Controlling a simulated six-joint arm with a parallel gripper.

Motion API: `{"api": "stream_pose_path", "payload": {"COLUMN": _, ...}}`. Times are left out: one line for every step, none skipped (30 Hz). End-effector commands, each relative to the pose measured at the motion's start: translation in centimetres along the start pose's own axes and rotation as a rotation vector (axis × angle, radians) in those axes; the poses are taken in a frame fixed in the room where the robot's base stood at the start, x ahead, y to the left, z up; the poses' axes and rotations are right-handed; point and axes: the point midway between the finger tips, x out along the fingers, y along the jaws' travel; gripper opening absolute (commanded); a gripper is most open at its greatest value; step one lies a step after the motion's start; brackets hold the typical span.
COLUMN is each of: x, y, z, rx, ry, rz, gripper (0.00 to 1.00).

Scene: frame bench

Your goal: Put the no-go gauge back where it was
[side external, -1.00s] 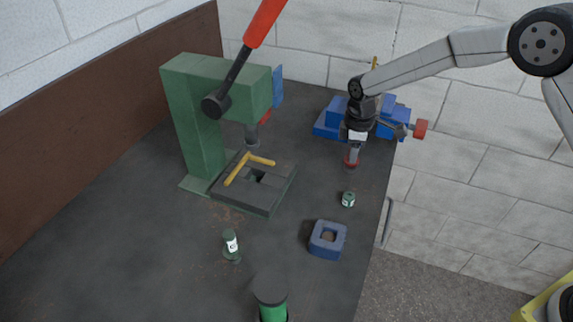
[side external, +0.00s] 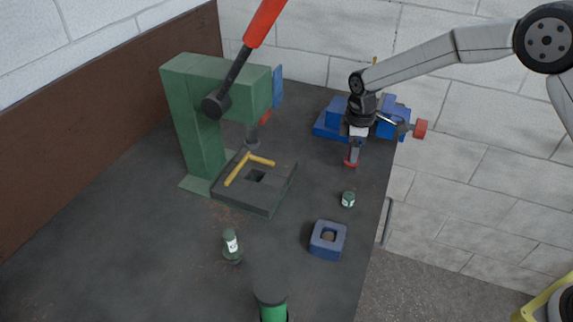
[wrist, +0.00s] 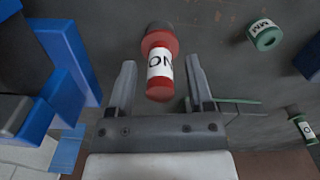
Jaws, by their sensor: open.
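The no-go gauge (wrist: 160,75) is a red cylinder with a white label reading "NO". In the wrist view it lies between the two spread fingers of my gripper (wrist: 160,80), with a gap on each side. In the side view its red lower end (side external: 351,164) shows at the bench surface, under my gripper (side external: 355,152), in front of the blue vise. The fingers hide most of the gauge there. My gripper is open. A dark green gauge with a white label (side external: 231,245) stands apart at the front left.
The blue vise (side external: 332,122) with a red handle end is close behind my gripper. A small green ring (side external: 348,200) and a blue block with a square hole (side external: 340,241) are in front. A green press (side external: 200,130) stands left; a green cylinder (side external: 272,312) is nearest.

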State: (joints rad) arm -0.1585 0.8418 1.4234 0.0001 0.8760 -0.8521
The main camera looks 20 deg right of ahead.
Motion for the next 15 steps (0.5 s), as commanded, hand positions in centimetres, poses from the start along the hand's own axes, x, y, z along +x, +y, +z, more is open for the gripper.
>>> {"api": "stream_pose_path", "payload": {"x": -0.7, "y": 0.0, "z": 0.0, "rx": 0.0, "ry": 0.002, "rz": 0.002, "gripper": 0.67}}
{"api": "stream_pose_path", "payload": {"x": -1.1, "y": 0.0, "z": 0.0, "rx": 0.0, "ry": 0.002, "rz": 0.002, "gripper": 0.67}}
{"api": "stream_pose_path", "payload": {"x": -1.6, "y": 0.0, "z": 0.0, "rx": 0.0, "ry": 0.002, "rz": 0.002, "gripper": 0.67}}
{"api": "stream_pose_path", "payload": {"x": -2.0, "y": 0.0, "z": 0.0, "rx": 0.0, "ry": 0.002, "rz": 0.003, "gripper": 0.67}}
{"api": "stream_pose_path", "payload": {"x": -2.5, "y": 0.0, "z": 0.0, "rx": 0.0, "ry": 0.002, "rz": 0.003, "gripper": 0.67}}
{"api": "stream_pose_path", "payload": {"x": -3.2, "y": 0.0, "z": 0.0, "rx": 0.0, "ry": 0.002, "rz": 0.002, "gripper": 0.67}}
{"api": "stream_pose_path", "payload": {"x": -3.6, "y": 0.1, "z": -0.1, "rx": 0.0, "ry": 0.003, "rz": 0.003, "gripper": 0.67}}
{"api": "stream_pose_path", "payload": {"x": -4.2, "y": 0.1, "z": 0.0, "rx": 0.0, "ry": 0.003, "rz": 0.003, "gripper": 0.67}}
{"api": "stream_pose_path", "payload": {"x": -4.8, "y": 0.0, "z": 0.0, "rx": 0.0, "ry": 0.003, "rz": 0.003, "gripper": 0.67}}
{"api": "stream_pose_path", "payload": {"x": -5.3, "y": 0.0, "z": 0.0, "rx": 0.0, "ry": 0.003, "rz": 0.003, "gripper": 0.67}}
{"api": "stream_pose_path", "payload": {"x": -5.8, "y": 0.0, "z": 0.0, "rx": 0.0, "ry": 0.002, "rz": 0.003, "gripper": 0.67}}
{"api": "stream_pose_path", "payload": {"x": -6.5, "y": 0.0, "z": 0.0, "rx": 0.0, "ry": 0.003, "rz": 0.003, "gripper": 0.67}}
{"api": "stream_pose_path", "payload": {"x": -7.0, "y": 0.0, "z": 0.0, "rx": 0.0, "ry": 0.003, "rz": 0.003, "gripper": 0.67}}
{"api": "stream_pose_path", "payload": {"x": -7.4, "y": 0.0, "z": 0.0, "rx": 0.0, "ry": 0.002, "rz": 0.002, "gripper": 0.67}}
{"api": "stream_pose_path", "payload": {"x": -8.0, "y": 0.0, "z": 0.0, "rx": 0.0, "ry": 0.002, "rz": 0.002, "gripper": 0.67}}
